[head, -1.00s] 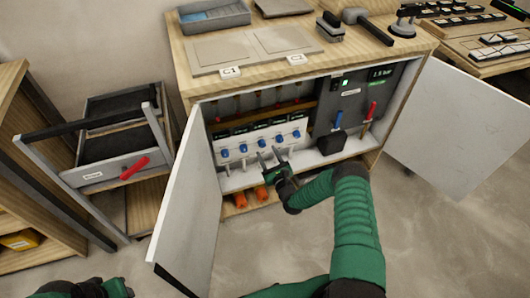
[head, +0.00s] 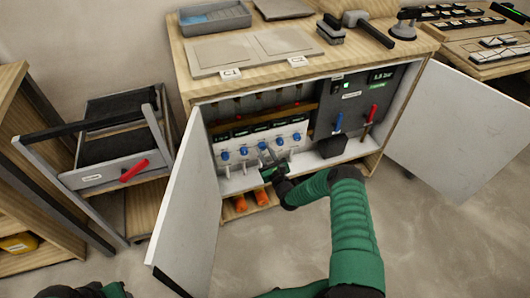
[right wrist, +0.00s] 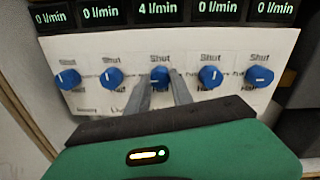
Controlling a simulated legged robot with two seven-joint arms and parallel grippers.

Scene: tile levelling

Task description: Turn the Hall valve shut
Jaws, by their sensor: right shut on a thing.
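A white panel (right wrist: 285,52) in the open cabinet carries a row of several blue knobs with "Shut" printed above them. The middle blue knob (right wrist: 159,76) sits under a display reading 4 l/min (right wrist: 158,9); the other displays read 0 l/min. Its name label is hidden behind my fingers. My right gripper (right wrist: 162,82) is shut on this middle knob, one finger at each side. In the head view, my right gripper (head: 267,160) reaches into the cabinet at the panel. My left gripper (head: 115,290) is cut off at the bottom left, its fingers unclear.
Open white doors stand left (head: 188,205) and right (head: 455,125) of the cabinet. A blue lever (head: 338,122) and a red lever (head: 372,113) are right of the knobs. Orange objects (head: 240,204) lie on the shelf below. A red-handled drawer unit (head: 134,170) stands left.

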